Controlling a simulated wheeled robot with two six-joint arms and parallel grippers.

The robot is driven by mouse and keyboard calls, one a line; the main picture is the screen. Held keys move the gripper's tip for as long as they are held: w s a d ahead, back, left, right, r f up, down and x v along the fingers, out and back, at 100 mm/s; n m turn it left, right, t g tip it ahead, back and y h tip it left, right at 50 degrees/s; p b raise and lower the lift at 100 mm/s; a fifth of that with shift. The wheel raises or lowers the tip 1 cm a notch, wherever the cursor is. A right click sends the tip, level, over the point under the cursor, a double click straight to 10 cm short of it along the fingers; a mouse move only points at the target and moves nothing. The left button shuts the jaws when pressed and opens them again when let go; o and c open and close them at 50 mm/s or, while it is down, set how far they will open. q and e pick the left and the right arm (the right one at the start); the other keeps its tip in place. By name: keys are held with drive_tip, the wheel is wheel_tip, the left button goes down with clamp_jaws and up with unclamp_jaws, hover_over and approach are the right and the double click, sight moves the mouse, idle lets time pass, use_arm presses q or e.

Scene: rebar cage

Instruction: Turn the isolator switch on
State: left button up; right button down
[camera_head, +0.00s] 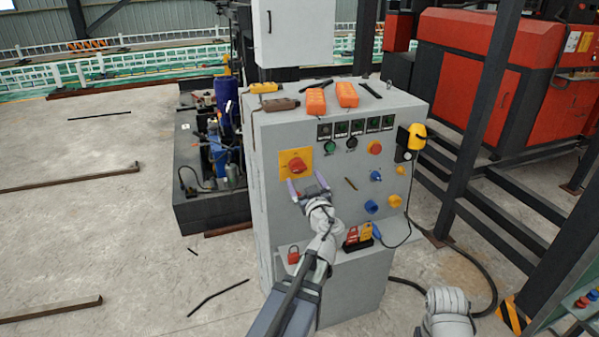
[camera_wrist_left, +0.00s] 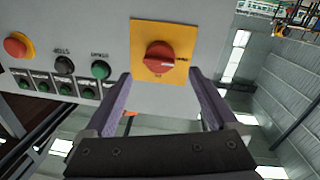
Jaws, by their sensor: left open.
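The isolator switch is a red rotary knob (camera_head: 297,165) on a yellow plate (camera_head: 284,174) at the upper left of the grey cabinet's front. In the left wrist view the knob (camera_wrist_left: 159,58) sits ahead, between the lines of the two fingers, with a pale mark on its right side. My left gripper (camera_head: 308,187) is open, its purple fingers just below the plate. In the left wrist view the left gripper (camera_wrist_left: 160,85) holds nothing, and its fingertips reach the plate's lower corners. I cannot tell whether they touch it. My right gripper is not visible; a piece of my right arm shows at bottom right.
The grey cabinet (camera_head: 268,215) also carries green, black, red and blue controls. Orange blocks (camera_head: 347,94) lie on its top. A yellow pendant (camera_head: 416,136) hangs at its right edge with a cable. A red padlock (camera_head: 293,255) sits on the lower ledge.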

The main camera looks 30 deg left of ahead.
sight(299, 170)
use_arm(q)
drive_tip(key=x, duration=0.6)
drive_tip(key=c, duration=1.3)
drive_tip(key=shift+s, duration=0.1)
drive_tip(key=shift+c, duration=0.2)
